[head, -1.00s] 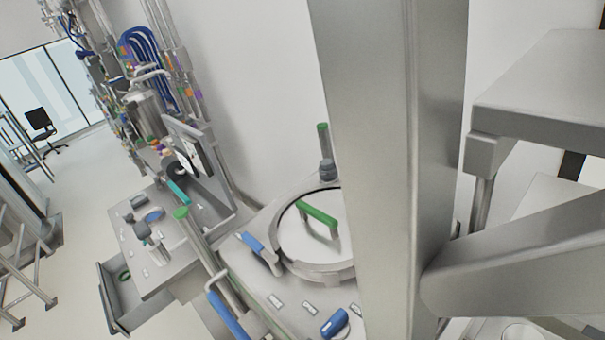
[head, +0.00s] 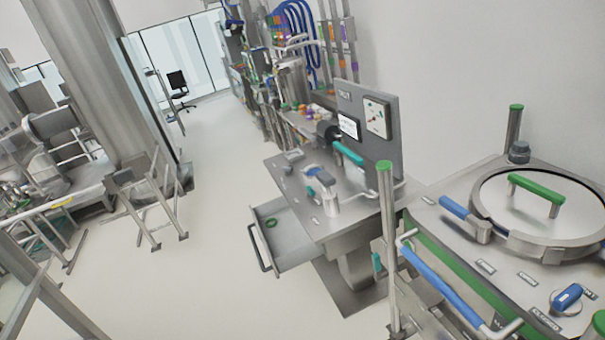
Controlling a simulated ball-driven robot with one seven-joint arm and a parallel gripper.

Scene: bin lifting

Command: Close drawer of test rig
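The test rig (head: 350,205) stands right of centre, a steel bench with an upright grey panel and gauge at its back. Its drawer (head: 290,250) is pulled out toward the left and stands open. A dark handle (head: 260,247) runs along the drawer's front. A small green ring (head: 271,223) lies inside the drawer. Teal and blue handled fittings sit on the rig's top. My gripper is not in view, so its distance from the drawer cannot be told.
A steel vessel station with a round lid (head: 545,205), green-topped posts (head: 385,200) and a blue bar handle (head: 440,285) stands at the right, close in front of the rig. Clear floor (head: 190,280) lies left of the drawer. Metal steps (head: 150,205) stand farther left.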

